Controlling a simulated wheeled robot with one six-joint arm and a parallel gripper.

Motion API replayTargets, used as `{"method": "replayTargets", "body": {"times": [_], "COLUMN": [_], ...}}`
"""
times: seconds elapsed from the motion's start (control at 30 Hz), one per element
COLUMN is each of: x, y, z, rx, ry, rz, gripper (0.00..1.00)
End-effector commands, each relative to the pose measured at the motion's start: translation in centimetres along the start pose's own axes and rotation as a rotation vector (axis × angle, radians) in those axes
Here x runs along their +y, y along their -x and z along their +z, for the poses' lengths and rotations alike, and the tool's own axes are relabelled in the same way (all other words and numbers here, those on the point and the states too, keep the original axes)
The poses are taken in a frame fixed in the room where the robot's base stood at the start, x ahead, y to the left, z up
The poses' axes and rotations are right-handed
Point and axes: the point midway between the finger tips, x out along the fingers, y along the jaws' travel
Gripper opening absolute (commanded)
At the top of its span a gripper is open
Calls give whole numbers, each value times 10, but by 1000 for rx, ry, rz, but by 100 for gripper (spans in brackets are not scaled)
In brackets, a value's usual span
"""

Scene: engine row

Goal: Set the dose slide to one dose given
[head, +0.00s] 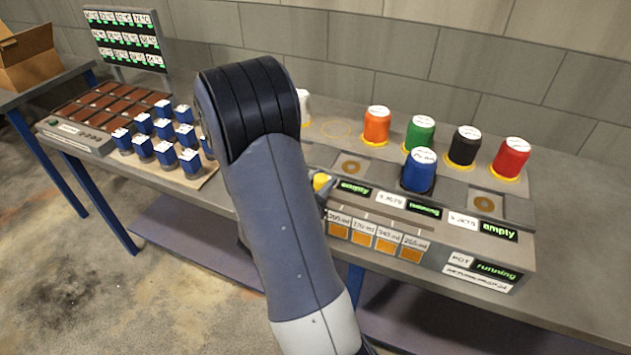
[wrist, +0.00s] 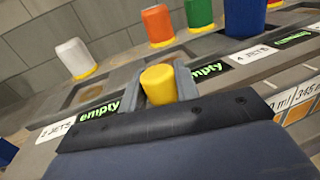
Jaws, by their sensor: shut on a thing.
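A yellow knob (head: 321,181), seemingly the dose slide's handle, shows at the left part of the grey machine's front. It also shows in the wrist view (wrist: 160,84), upright between my fingers. My gripper (wrist: 158,92) is shut on it. In the head view my arm covers most of my gripper and the machine's left end. A row of volume labels (head: 376,229) above orange squares lies to the right of the knob. The slide's track under the knob is hidden, so its exact setting cannot be told.
A blue canister (head: 419,171) stands in a machine bay. Orange (head: 376,126), green (head: 420,134), black (head: 464,147) and red (head: 511,159) canisters stand behind. Green displays (head: 424,210) read "empty" or "running". Several blue jars (head: 166,152) stand left of my arm.

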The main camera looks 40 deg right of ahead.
Motion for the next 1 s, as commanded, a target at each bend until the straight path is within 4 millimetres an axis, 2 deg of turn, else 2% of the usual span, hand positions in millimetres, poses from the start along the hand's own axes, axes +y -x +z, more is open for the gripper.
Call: {"method": "replayTargets", "body": {"times": [0.07,0.1,0.33,0.67,0.77,1.0], "x": [0,0,1,1,2,2], "y": [0,0,0,3,11,45], "z": [0,0,0,0,0,-1], "rx": [-1,-1,0,0,-1,-1], "ry": [-1,-1,0,-1,-1,-2], "rz": [1,1,1,2,4,7], "gripper": [0,32,50,51,51,51]}}
